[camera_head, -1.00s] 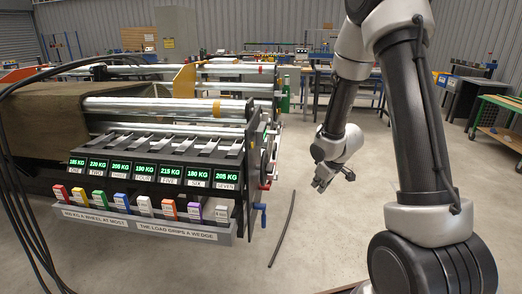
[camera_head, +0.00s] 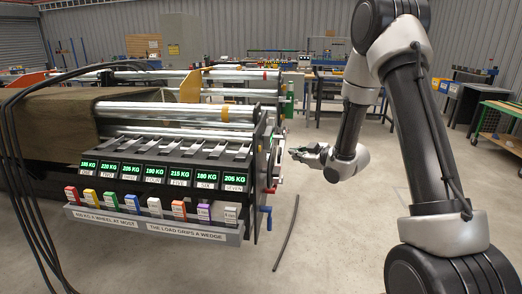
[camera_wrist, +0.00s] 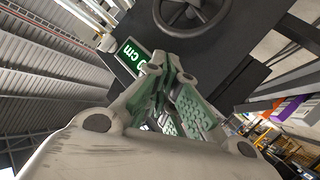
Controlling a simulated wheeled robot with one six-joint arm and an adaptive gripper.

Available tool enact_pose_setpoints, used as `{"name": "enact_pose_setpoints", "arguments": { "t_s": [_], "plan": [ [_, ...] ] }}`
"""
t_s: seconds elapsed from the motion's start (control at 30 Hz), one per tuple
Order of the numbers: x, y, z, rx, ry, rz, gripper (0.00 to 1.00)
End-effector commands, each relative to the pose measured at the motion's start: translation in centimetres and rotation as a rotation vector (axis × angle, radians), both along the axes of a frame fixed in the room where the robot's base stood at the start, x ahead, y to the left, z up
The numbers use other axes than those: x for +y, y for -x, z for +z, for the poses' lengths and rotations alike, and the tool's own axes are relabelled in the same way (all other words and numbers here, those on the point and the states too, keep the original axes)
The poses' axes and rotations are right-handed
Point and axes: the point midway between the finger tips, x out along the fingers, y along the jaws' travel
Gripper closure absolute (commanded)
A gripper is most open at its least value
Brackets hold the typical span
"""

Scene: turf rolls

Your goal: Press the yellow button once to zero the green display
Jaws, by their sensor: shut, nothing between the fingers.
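My gripper (camera_head: 302,153) points left toward the right end of the machine, apart from it in the head view; its fingers are shut and empty. In the wrist view my gripper (camera_wrist: 172,70) covers the middle, and a small green display (camera_wrist: 129,53) with white "cm" lettering shows just beyond the fingertips, its digits partly hidden. A dark handwheel (camera_wrist: 190,10) is above it. I cannot make out the yellow button in either view; the fingers may hide it. Several other green displays (camera_head: 162,174) in a row on the machine's front read in KG.
A grey ledge (camera_head: 155,228) along the machine's front carries several coloured blocks (camera_head: 110,200). A blue-handled crank (camera_head: 266,210) sticks out at the machine's right end. A dark bar or hose (camera_head: 286,235) lies on the floor. The floor between machine and arm is otherwise clear.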

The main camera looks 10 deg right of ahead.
Motion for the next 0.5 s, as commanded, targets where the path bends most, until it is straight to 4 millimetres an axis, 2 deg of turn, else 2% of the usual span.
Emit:
{"name": "enact_pose_setpoints", "arguments": {
  "t_s": [0.17, 0.5],
  "plan": [
    [1.0, -0.3, 0.0, 0.000, 0.000, 0.003, 1.00],
    [5.5, -1.7, 0.0, 0.001, 0.001, 0.002, 1.00]
  ]
}}
